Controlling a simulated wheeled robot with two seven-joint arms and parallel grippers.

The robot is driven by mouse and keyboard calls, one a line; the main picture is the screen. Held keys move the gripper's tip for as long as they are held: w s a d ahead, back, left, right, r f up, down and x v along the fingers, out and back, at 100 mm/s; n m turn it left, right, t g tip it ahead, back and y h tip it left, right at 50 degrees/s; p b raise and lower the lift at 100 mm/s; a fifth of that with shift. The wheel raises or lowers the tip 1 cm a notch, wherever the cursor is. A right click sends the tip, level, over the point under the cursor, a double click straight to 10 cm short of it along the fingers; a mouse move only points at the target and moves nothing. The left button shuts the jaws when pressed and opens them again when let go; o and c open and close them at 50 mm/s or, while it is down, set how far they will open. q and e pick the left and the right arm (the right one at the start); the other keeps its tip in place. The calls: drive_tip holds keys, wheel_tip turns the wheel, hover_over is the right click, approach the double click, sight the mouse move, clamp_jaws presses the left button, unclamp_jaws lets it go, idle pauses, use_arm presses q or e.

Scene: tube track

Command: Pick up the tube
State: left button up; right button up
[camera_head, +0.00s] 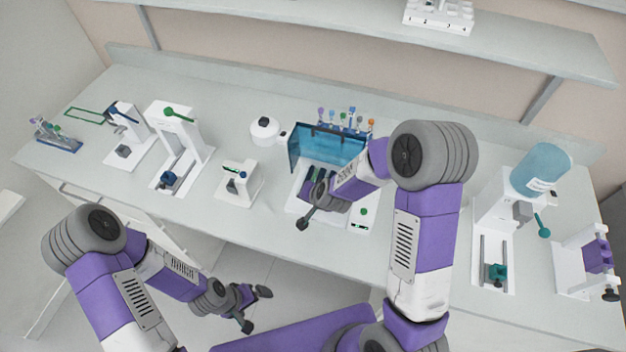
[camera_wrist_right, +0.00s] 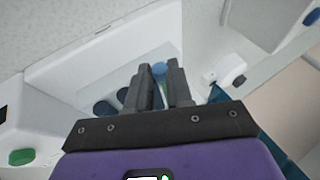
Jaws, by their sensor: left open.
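A tube with a blue cap (camera_wrist_right: 160,69) stands between the two fingertips of my right gripper (camera_wrist_right: 158,85) in the right wrist view. Its lower part is mostly hidden by the fingers, and I cannot tell whether they press on it. Dark round wells show beside it in a white device (camera_wrist_right: 62,75). In the head view my right gripper (camera_head: 312,203) is low over this device, under its raised blue lid (camera_head: 330,147), and hides the tube. My left gripper (camera_head: 256,309) is open and empty, in front of the bench.
A rack of colored-cap tubes (camera_head: 345,121) stands behind the lid. White instruments (camera_head: 240,183) stand to the left, and a small tube rack (camera_head: 55,142) at the far left. A dispenser with a blue bottle (camera_head: 541,170) stands right. The bench front left of the device is clear.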

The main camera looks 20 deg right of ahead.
clamp_jaws()
